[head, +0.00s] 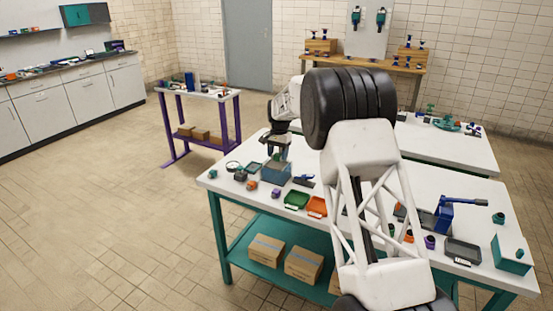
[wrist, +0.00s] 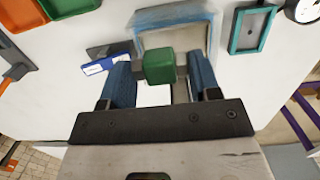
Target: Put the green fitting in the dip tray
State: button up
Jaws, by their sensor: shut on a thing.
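The green fitting (wrist: 160,67), a block-like piece, is between the two blue fingers of my gripper (wrist: 161,78) in the wrist view. My gripper is shut on it. In the head view my gripper (head: 277,150) is over the left part of the teal-legged table, and the fitting cannot be made out there. Just beyond the fitting in the wrist view is a blue-grey open container (wrist: 150,20), which looks like the dip tray. In the head view this container (head: 277,173) stands below my gripper. The fitting overlaps its near edge in the wrist view; its height above it is unclear.
A teal frame (wrist: 253,30) and a round gauge (head: 232,166) lie left of the container in the head view. A green tray (head: 297,200), an orange tray (head: 317,206) and a dark tool with a blue part (head: 304,181) lie right of it. A dark tray (head: 463,250) stands farther right.

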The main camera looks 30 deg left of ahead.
aim_at(276, 165)
jog(key=shift+w+a+f, duration=0.1)
jog(key=shift+w+a, duration=0.75)
jog(key=shift+w, duration=0.3)
jog(key=shift+f, duration=0.1)
jog(key=shift+f, duration=1.7)
jog(key=shift+f, duration=0.1)
jog(key=o, duration=1.1)
jog(key=shift+c, duration=0.2)
notch_tip(276, 165, up, 12)
jog(key=w, duration=0.1)
jog(key=shift+w, duration=0.2)
jog(key=shift+d, duration=0.1)
